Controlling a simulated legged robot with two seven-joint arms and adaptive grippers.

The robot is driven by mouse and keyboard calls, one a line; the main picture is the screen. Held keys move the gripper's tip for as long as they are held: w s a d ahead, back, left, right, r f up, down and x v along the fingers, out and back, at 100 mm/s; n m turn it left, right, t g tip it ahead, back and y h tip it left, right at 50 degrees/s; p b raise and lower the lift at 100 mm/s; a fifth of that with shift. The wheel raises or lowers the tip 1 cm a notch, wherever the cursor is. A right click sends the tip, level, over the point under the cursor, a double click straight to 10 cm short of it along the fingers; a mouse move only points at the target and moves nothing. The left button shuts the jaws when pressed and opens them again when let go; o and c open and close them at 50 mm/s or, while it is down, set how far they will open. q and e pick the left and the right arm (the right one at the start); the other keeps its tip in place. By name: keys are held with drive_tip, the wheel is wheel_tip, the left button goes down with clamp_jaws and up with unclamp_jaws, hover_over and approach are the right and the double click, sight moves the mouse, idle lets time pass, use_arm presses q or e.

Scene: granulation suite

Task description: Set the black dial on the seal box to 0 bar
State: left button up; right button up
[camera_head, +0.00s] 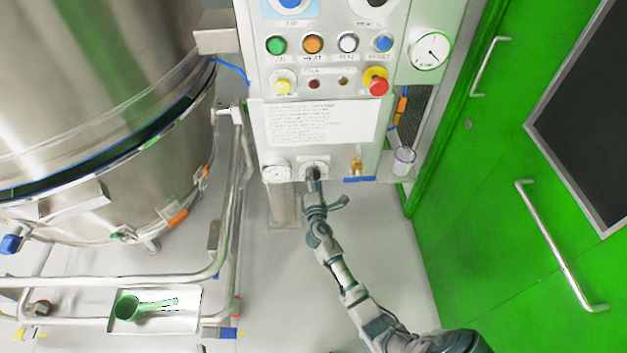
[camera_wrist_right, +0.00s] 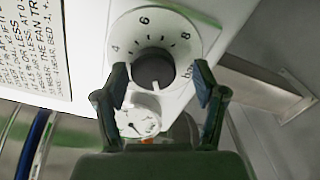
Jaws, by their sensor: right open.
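The black dial (camera_head: 314,172) is on the lower front of the pale seal box (camera_head: 337,170), under the printed sheet. In the right wrist view the dial (camera_wrist_right: 154,68) sits on a round white scale plate with 4, 6, 8 and part of "bar" readable. A small pale mark shows at its lower edge; I cannot tell its exact setting. My right gripper (camera_head: 316,190) is in front of the dial. In the wrist view its open fingers (camera_wrist_right: 160,84) stand either side of the dial, apart from it. My left gripper is not in view.
A small white gauge (camera_head: 277,173) is left of the dial, and a brass fitting (camera_head: 356,163) is right of it. Buttons and a red emergency stop (camera_head: 377,84) are above. A steel vessel (camera_head: 90,90) and trolley rail fill the left; a green door (camera_head: 490,190) is right.

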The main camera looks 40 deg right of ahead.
drive_tip(key=shift+s+a, duration=0.2)
drive_tip(key=shift+s, duration=0.1)
drive_tip(key=v, duration=1.1)
drive_tip(key=shift+s, duration=0.15)
